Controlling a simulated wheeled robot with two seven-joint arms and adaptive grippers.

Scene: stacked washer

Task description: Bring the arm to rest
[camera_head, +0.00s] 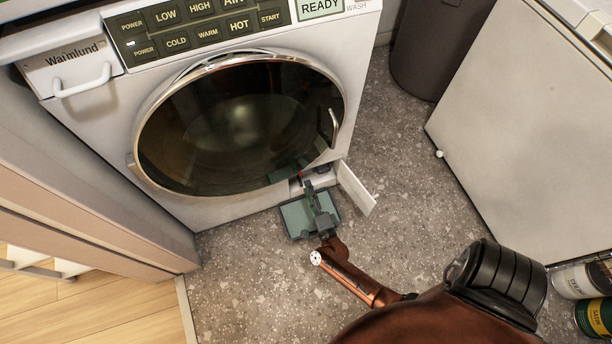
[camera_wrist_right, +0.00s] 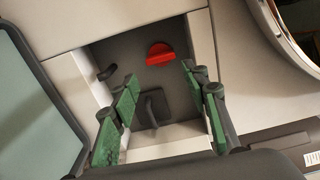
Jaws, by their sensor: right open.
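My right arm comes in from the lower right in the head view. My right gripper (camera_head: 305,184) is at the small open compartment low on the front of the washer (camera_head: 222,208). In the wrist view my right gripper (camera_wrist_right: 160,78) is open, its green-padded fingers apart with nothing between them. The fingers point into the dark compartment (camera_wrist_right: 105,50). A red knob (camera_wrist_right: 160,54) sits inside, beyond the fingertips, with a visible gap. My left gripper is not in view.
The white compartment flap (camera_head: 357,188) stands open just right of the gripper. A teal tray (camera_head: 296,219) with a dark rim lies below the compartment; it also shows in the wrist view (camera_wrist_right: 28,105). A white appliance (camera_head: 515,130), a dark bin (camera_head: 432,45) and cans (camera_head: 594,318) are right.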

